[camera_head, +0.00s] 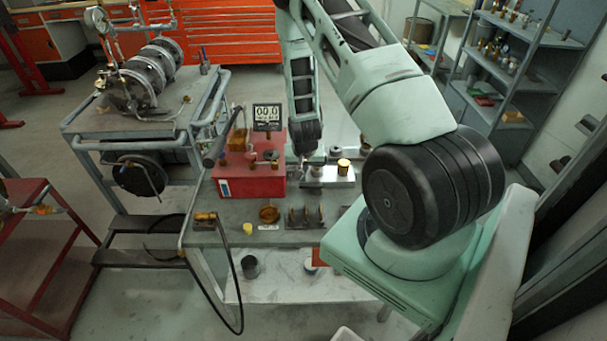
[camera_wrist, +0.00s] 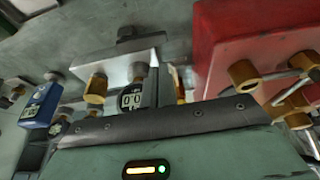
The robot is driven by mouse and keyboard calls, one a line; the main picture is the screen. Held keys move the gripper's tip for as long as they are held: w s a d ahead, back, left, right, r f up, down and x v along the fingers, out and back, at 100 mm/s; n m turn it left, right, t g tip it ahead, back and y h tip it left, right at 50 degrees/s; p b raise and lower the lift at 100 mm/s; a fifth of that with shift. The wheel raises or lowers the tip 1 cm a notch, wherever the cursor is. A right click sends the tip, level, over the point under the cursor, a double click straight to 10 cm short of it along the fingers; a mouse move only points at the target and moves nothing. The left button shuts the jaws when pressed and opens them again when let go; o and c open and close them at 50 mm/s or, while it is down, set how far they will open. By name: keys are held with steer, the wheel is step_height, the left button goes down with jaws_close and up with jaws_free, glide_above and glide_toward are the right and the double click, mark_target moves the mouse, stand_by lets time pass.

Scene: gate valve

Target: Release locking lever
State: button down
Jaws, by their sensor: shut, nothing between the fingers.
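The task's locking lever cannot be picked out with certainty. A red box (camera_head: 250,183) stands on the workbench, with a long grey handle (camera_head: 217,145) slanting up at its left and brass fittings on it. Right of it is a silver metal block (camera_head: 325,177) with a brass cap (camera_head: 344,166).
A yellow cup (camera_head: 248,229), an amber dish (camera_head: 269,214) and a dark rack (camera_head: 304,217) lie on the bench front. A black hose (camera_head: 236,280) hangs off its left edge. A cart with cylinders (camera_head: 150,75) stands left.

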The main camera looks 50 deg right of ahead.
mark_target(303, 184)
steer(key=shift+p+x, duration=0.8)
steer(key=shift+x, duration=2.15)
steer(key=shift+s+a+n+t+b, duration=0.2)
steer(key=shift+a+n+t+b, duration=0.15)
steer(key=shift+n+b, duration=0.45)
steer(key=shift+s+a+f+n+y+b, duration=0.15)
steer(key=shift+n+y+b, duration=0.1)
steer(key=shift+n, duration=0.2)
steer(key=shift+s+a+r+n+y+b, duration=0.1)
steer(key=shift+a+n+y+b, duration=0.1)
steer(key=shift+n, duration=0.25)
steer(key=n+b, duration=0.1)
steer(key=n, duration=0.1)
steer(key=s+a+n+y+b, duration=0.1)
steer(key=n, duration=0.1)
steer(key=shift+s+n+t, duration=0.2)
steer(key=shift+n+t, duration=0.1)
steer(key=shift+t, duration=0.05)
steer(key=n, duration=0.1)
steer(key=s+n+y, duration=0.1)
steer(key=n, duration=0.1)
steer(key=shift+s+a+y, duration=0.25)
steer(key=shift+a, duration=0.05)
steer(key=s+n, duration=0.1)
steer(key=n, duration=0.1)
steer(key=s+n+y+p, duration=0.1)
steer(key=n, duration=0.1)
steer(key=shift+w, duration=0.1)
steer(key=shift+a, duration=0.2)
